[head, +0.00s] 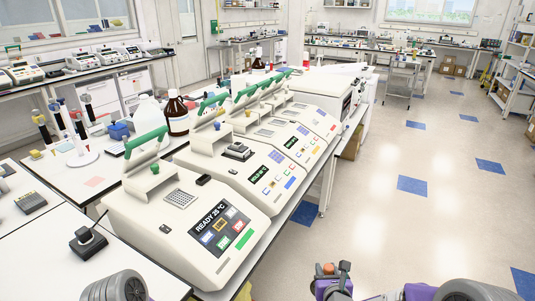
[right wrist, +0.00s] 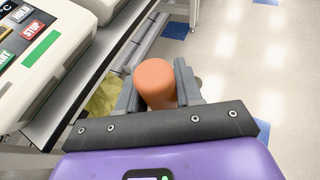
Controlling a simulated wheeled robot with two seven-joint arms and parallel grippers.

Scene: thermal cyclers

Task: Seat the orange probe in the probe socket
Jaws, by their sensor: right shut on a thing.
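The orange probe (right wrist: 155,82) is held upright between the fingers of my right gripper (right wrist: 157,96), which is shut on it. In the head view the probe's orange top (head: 327,267) shows at the bottom edge, in my right gripper (head: 331,274). They are over the floor, in front of the bench and apart from the nearest thermal cycler (head: 150,245), whose screen reads READY 25 °C. A small dark fitting (head: 165,229) and another (head: 204,180) sit on its top; I cannot tell whether either is the probe socket. My left gripper is not in view.
More cyclers (head: 255,165) with raised green-handled lids stand in a row behind the nearest one. A black block (head: 88,241) lies on the white bench at left. Bottles (head: 177,115) and pipettes stand farther back. The floor (head: 385,235) at right is clear.

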